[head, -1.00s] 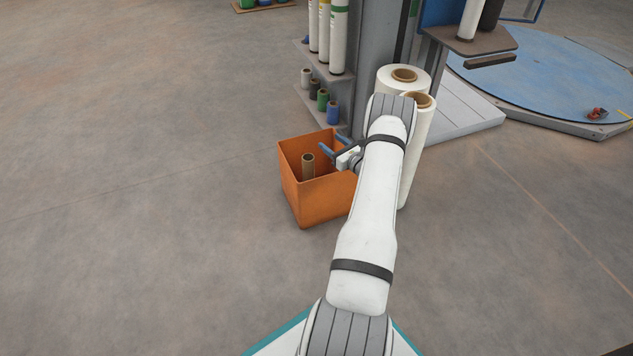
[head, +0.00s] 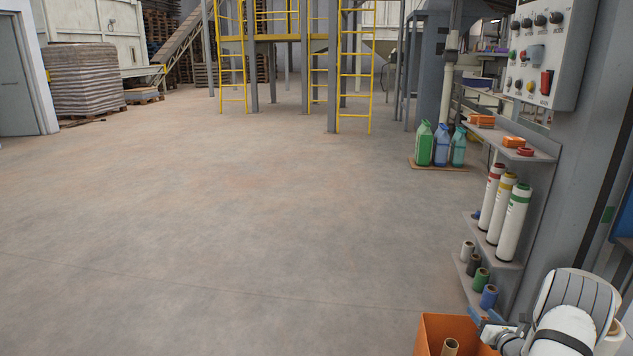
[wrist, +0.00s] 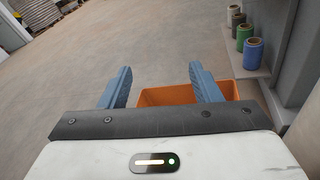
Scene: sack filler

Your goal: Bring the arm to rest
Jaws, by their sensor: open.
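My gripper shows at the lower right of the head view (head: 477,323), at the orange bin (head: 433,328); the picture's edge cuts off much of my arm. In the wrist view my gripper's two blue fingers (wrist: 159,88) stand wide apart with nothing between them. The orange bin (wrist: 187,95) lies beyond the fingers there, partly hidden by the right finger. A brown cardboard core (head: 450,347) stands in the bin in the head view.
A shelf column (head: 535,215) at the right holds several wrapped rolls (head: 513,225) and small spools (head: 489,297). A control panel (head: 545,55) hangs above. Green and blue jugs (head: 440,145) stand farther back. The floor (head: 220,220) to the left is open.

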